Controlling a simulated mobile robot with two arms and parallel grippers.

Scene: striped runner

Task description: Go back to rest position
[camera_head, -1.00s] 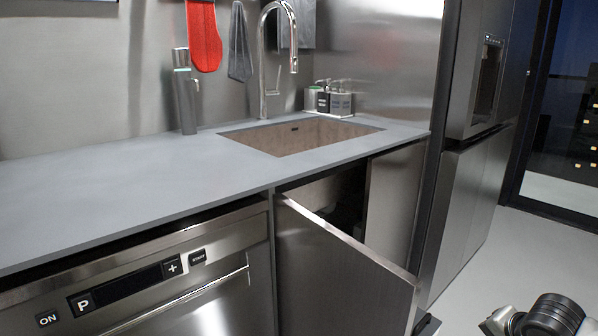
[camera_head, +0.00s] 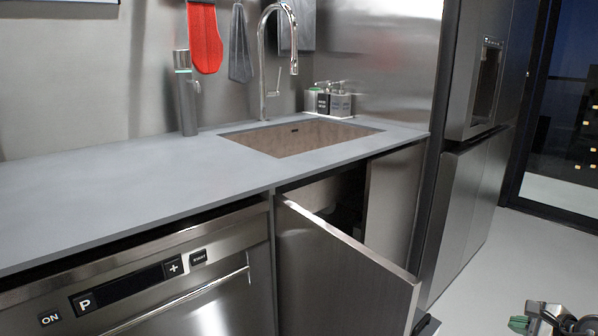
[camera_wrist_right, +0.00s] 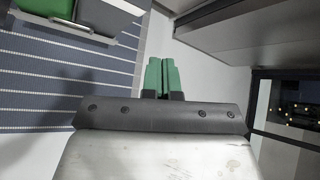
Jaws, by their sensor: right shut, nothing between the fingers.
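My right gripper (camera_wrist_right: 162,76) shows in the right wrist view with its two green fingers together, shut and empty. In the head view the right gripper (camera_head: 519,324) and part of its arm show at the bottom right corner, over the floor, apart from the furniture. My left gripper is in neither view.
The cabinet door (camera_head: 345,268) under the sink (camera_head: 300,137) stands open towards me, left of my right arm. The fridge (camera_head: 475,190) stands right of the counter (camera_head: 120,185). Pale floor (camera_head: 510,260) is clear at the right. A striped runner (camera_wrist_right: 50,95) shows in the wrist view.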

